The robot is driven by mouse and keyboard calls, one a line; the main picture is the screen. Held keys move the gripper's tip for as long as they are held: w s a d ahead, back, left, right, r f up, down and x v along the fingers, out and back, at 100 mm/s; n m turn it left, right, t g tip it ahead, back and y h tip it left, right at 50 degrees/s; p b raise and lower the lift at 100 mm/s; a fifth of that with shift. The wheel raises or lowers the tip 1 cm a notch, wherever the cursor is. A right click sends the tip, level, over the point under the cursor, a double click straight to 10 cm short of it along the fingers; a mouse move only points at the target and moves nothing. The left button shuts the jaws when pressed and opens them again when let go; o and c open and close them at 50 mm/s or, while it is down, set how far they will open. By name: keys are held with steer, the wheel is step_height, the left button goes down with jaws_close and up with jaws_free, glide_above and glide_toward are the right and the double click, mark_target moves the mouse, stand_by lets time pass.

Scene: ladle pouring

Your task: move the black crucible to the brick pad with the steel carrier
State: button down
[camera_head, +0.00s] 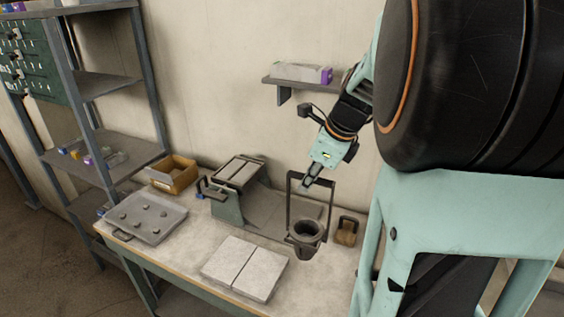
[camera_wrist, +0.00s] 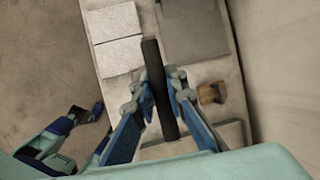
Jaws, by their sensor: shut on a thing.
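The black crucible (camera_head: 306,231) sits upright in the lower ring of the dark steel carrier (camera_head: 289,208), right of the brick pad (camera_head: 232,265). I cannot tell whether it touches the table. My gripper (camera_head: 307,183) is shut on the carrier's top bar. In the wrist view, the dark bar (camera_wrist: 152,62) runs between the fingers of my gripper (camera_wrist: 160,84), and the crucible is not visible there. The brick pad is two pale slabs side by side near the table's front edge; it also shows at the upper left of the wrist view (camera_wrist: 114,20).
A grey plate (camera_head: 265,212) lies behind the carrier. A brown block (camera_head: 346,231) stands just right of the crucible. A greenish stand (camera_head: 229,205), a grey tray (camera_head: 160,228) with several lumps and a cardboard box (camera_head: 178,180) are left. The pad's top is clear.

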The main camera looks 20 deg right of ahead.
steer(key=shift+w+a+p, duration=0.55)
steer(key=shift+w+a, duration=2.25)
steer(key=shift+a, duration=1.65)
steer(key=shift+w+a+p, duration=0.55)
steer(key=shift+w+a, duration=2.25)
steer(key=shift+a, duration=1.65)
step_height(320, 180, down, 13)
steer(key=b, duration=0.9)
steer(key=s+a+r+p, duration=0.4)
steer(key=s+a+r, duration=0.1)
steer(key=s+a, duration=0.3)
steer(key=shift+s+a, duration=0.2)
steer(key=shift+a, duration=0.5)
steer(key=shift+s+f, duration=0.1)
